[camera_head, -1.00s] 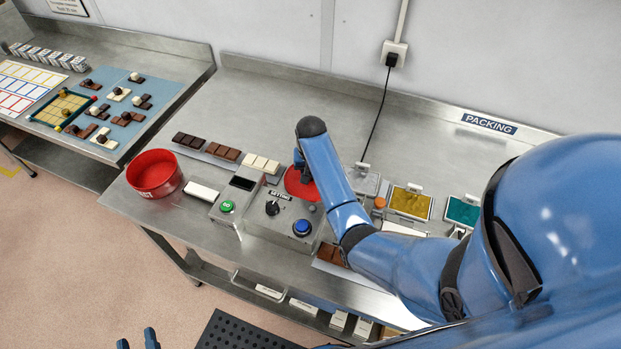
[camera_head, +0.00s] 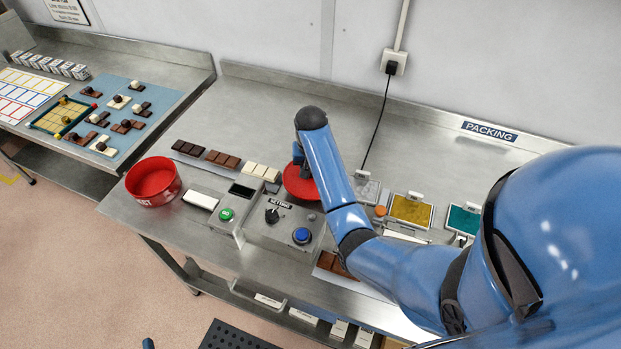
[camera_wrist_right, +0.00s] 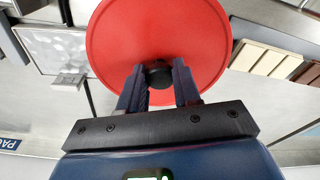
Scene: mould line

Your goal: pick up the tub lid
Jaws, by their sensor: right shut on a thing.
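The tub lid (camera_wrist_right: 160,30) is a round red disc with a dark knob (camera_wrist_right: 158,75). In the right wrist view my right gripper (camera_wrist_right: 159,82) has its two fingers on either side of the knob and is shut on it. In the head view the red lid (camera_head: 297,186) shows partly behind my right arm, above the metal bench, and my right gripper is mostly hidden by the arm. A blue tip at the bottom edge of the head view (camera_head: 148,344) is part of my left gripper; its jaws do not show.
A red open tub (camera_head: 154,182) stands at the bench's left. A control box (camera_head: 284,228) with a dial and blue button sits in front of the lid. Chocolate bars (camera_head: 223,159) lie left of the lid; yellow and teal moulds (camera_head: 411,209) lie right. The bench behind is clear.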

